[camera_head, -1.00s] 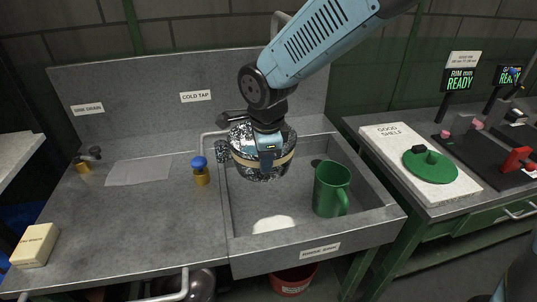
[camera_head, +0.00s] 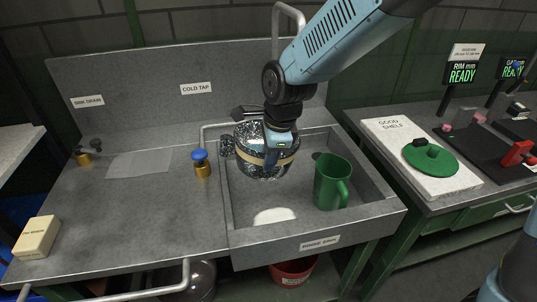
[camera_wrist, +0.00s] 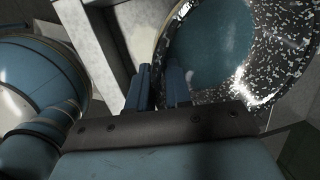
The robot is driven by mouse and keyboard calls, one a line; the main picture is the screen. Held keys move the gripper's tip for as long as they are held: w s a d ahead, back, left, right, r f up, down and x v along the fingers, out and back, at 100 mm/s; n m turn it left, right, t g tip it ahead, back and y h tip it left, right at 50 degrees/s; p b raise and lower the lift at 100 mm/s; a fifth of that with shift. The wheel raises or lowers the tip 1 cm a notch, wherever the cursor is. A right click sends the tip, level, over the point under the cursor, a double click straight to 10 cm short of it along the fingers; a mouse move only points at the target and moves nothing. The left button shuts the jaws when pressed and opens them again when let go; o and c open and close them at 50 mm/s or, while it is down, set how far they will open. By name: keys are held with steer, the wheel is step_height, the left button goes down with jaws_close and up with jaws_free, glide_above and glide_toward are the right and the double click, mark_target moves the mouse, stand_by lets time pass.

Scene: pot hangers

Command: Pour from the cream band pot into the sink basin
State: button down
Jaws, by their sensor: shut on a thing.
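The cream band pot (camera_head: 262,168) is black-and-white speckled with a cream band and hangs in the air over the sink basin (camera_head: 244,207). It looks roughly upright. My gripper (camera_head: 279,152) is shut on it at the side facing the head camera. In the wrist view my two fingers (camera_wrist: 161,87) close on the pot's rim area, and the speckled pot (camera_wrist: 278,72) shows its inside with a smooth blue-grey surface; I cannot tell whether that is liquid. The basin is grey with a raised rim.
A green mug (camera_head: 331,183) stands in the basin right of the pot. A white patch (camera_head: 274,216) lies on the basin floor. A brass tap with a blue knob (camera_head: 201,163) stands left of the basin. A green lid (camera_head: 430,159) rests on the right shelf.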

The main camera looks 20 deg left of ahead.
steer(key=shift+w+d+r+g+y, duration=0.1)
steer(key=shift+r+g+y, duration=0.4)
steer(key=shift+r, duration=0.1)
steer(key=shift+w+d+r+g+y, duration=0.1)
steer(key=shift+r+g+y, duration=0.3)
steer(key=shift+r+y, duration=0.15)
steer(key=g+y, duration=0.1)
steer(key=w+d+r+g+y, duration=0.1)
steer(key=shift+r+m+g+y, duration=0.25)
steer(key=shift+m+g, duration=0.05)
steer(key=shift+w+d+g+y, duration=0.4)
steer(key=shift+d+g+y, duration=0.05)
steer(key=shift+g+y, duration=0.05)
steer(key=shift+w+d+r+g+y, duration=0.2)
steer(key=shift+g+y, duration=0.2)
steer(key=shift+w, duration=0.1)
steer(key=shift+w+d+g+y, duration=0.1)
steer(key=shift+d+g+y, duration=0.05)
steer(key=shift+g+y, duration=0.15)
steer(key=shift+w, duration=0.1)
